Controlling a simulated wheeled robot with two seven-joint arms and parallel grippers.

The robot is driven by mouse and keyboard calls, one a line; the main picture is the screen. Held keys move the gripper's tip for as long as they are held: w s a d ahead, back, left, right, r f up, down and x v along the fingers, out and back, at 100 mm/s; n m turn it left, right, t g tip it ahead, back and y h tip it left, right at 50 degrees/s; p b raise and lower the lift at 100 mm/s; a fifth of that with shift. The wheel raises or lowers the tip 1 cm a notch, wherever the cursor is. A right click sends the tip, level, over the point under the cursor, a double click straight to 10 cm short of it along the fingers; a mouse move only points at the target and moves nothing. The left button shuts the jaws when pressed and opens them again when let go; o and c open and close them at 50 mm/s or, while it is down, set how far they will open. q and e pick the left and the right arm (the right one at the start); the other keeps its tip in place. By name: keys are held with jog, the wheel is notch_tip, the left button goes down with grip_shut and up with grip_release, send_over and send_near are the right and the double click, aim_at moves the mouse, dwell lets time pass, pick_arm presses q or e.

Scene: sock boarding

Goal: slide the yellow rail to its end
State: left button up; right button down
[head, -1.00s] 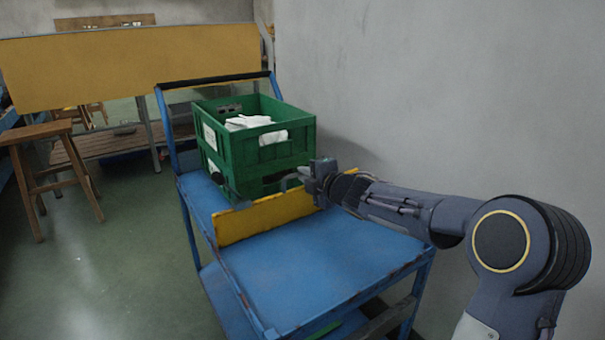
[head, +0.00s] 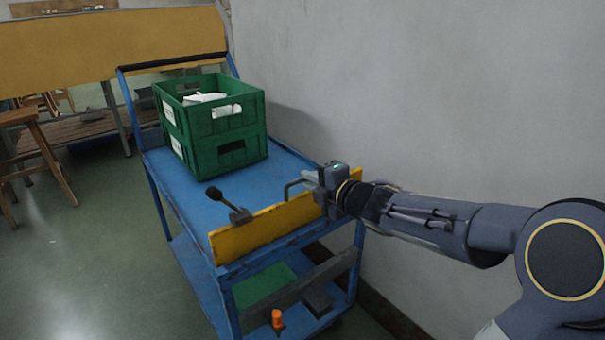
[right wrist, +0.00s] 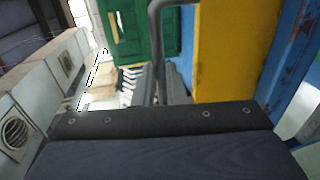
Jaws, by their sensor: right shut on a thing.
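The yellow rail (head: 265,232) stands across the blue cart's top at its near end, close to the edge. In the right wrist view the rail (right wrist: 222,55) runs along the right of the picture. A bent grey handle (head: 291,186) rises at the rail's right part, and it also shows in the right wrist view (right wrist: 155,35). My right gripper (head: 312,178) is shut on the handle; its fingers partly hide the grip. A lever with a black knob (head: 216,194) sits at the rail's left end. My left gripper is not in view.
A green crate (head: 205,155) with white cloth inside stands on the blue cart (head: 185,205) behind the rail, with bare cart top between them. A grey wall (head: 420,90) runs close along the right. A wooden stool (head: 30,118) stands at the left.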

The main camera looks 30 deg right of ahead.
jog(key=shift+s+f, duration=0.15)
jog(key=shift+f, duration=0.05)
jog(key=c, duration=1.8)
grip_release()
jog(key=shift+s, duration=0.15)
jog(key=shift+o, duration=0.2)
jog(key=shift+d+r, duration=0.1)
jog(key=shift+s+r, duration=0.1)
jog(key=p+v, duration=0.3)
jog(key=v, duration=0.4)
jog(key=shift+s, duration=0.35)
